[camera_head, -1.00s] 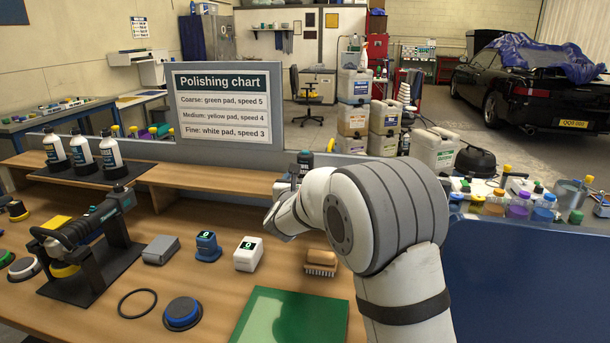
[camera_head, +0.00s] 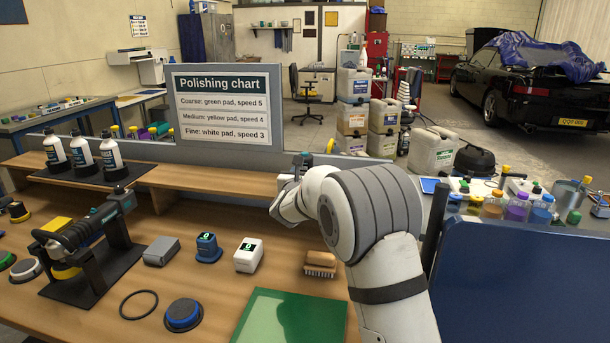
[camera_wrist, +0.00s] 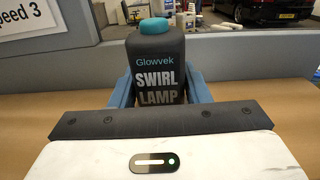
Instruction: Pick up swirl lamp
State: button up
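The swirl lamp (camera_wrist: 157,75) is a dark bottle-shaped body with a teal cap and the words "Glowvek SWIRL LAMP". It stands upright in the middle of the wrist view. My gripper (camera_wrist: 160,92) has its blue fingers spread, one on each side of the lamp. Any gap between fingers and lamp is too small to make out. The lamp's lower end is hidden behind my gripper's body. In the head view, the dark top of the lamp (camera_head: 303,159) shows just beyond my wrist, and my fingers are mostly hidden.
A raised wooden shelf (camera_head: 215,180) runs along the back of the bench, with a polishing chart (camera_head: 222,104) behind it. A brush (camera_head: 320,263), a white box (camera_head: 249,255) and a green panel (camera_head: 290,318) lie in front. A blue panel (camera_head: 525,280) is at the right.

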jog(key=c, duration=0.6)
